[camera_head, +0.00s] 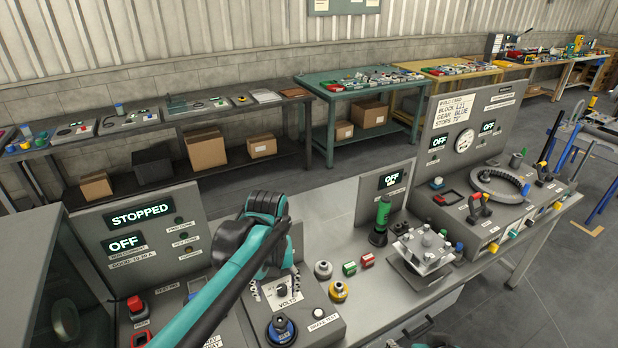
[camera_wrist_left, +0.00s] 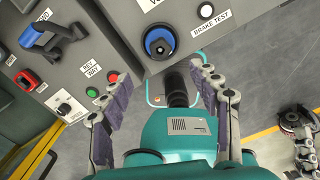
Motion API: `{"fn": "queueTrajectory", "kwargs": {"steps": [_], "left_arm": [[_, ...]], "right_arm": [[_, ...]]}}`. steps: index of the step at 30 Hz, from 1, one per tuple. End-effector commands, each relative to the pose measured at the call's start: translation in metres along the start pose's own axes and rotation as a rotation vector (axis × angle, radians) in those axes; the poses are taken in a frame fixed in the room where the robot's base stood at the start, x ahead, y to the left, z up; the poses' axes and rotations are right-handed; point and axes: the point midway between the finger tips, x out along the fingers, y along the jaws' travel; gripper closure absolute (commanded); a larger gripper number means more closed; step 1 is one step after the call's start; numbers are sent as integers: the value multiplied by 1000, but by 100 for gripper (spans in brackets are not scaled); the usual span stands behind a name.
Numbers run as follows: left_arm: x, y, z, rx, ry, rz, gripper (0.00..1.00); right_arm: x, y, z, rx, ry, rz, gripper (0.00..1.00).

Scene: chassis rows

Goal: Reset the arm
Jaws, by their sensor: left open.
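My left arm (camera_head: 222,284) is teal and black and reaches in from the bottom over the bench. My left gripper (camera_head: 275,284) hangs fingers-down over the panel with the volts dial. In the left wrist view its two fingers (camera_wrist_left: 158,88) are spread with nothing held between them. The blue knob (camera_head: 282,329) on the panel stands just below the gripper; it also shows in the left wrist view (camera_wrist_left: 159,42), beyond the fingertips and apart from them. Part of what looks like my right gripper (camera_wrist_left: 303,140) shows at the right edge of the wrist view; its jaw state is unclear.
A grey console (camera_head: 150,232) reads STOPPED and OFF. A red switch (camera_head: 137,306) stands at its front.

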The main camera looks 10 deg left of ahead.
Motion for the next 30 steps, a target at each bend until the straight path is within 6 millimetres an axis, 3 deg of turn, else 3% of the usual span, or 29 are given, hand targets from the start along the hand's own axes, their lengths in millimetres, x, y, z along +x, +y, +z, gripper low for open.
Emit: {"fn": "queueTrajectory", "kwargs": {"steps": [4, 7, 19, 24, 30], "left_arm": [[-1, 4, -5, -106, -21, -9, 38], [-1, 11, -13, -323, -62, -34, 38], [7, 45, -58, -1605, -176, -353, 38], [18, 58, -74, -2129, -119, -565, 38], [29, 67, -87, -2577, 19, -789, 38]], "right_arm": [[1, 0, 1, 0, 0, 0, 21], [3, 0, 2, 0, 0, 0, 21], [12, 0, 9, 0, 0, 0, 21], [16, 0, 12, 0, 0, 0, 21], [19, 0, 14, 0, 0, 0, 21]]}}
